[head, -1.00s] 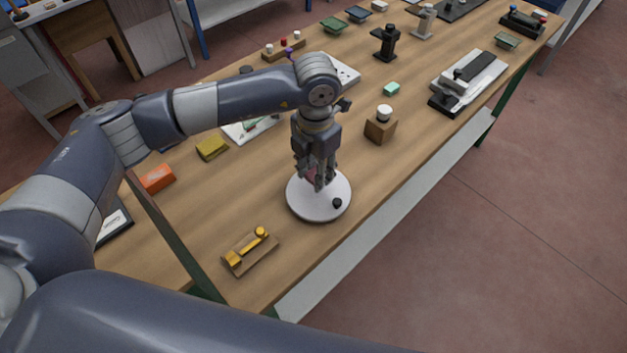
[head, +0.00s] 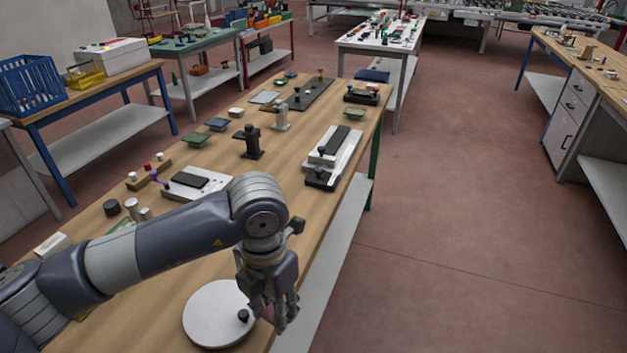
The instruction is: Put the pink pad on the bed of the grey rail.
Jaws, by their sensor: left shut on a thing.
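My left gripper (head: 276,318) points down at the right edge of the white round plate (head: 207,318), in front of the table's front edge in the picture. It is shut on the pink pad (head: 267,314), of which only a small bit shows between the fingers. What looks like the grey rail (head: 347,160) is a light grey block with a dark strip along its top and a black part at its near end. It lies farther back on the table, near the right edge, well apart from the gripper. My right gripper is not in view.
A black stand (head: 251,143) and a light grey stand (head: 281,115) rise left of the rail. A white plate with a dark pad (head: 190,181) lies behind my arm. A black plate (head: 305,93) lies farther back. Open floor (head: 470,230) is on the right.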

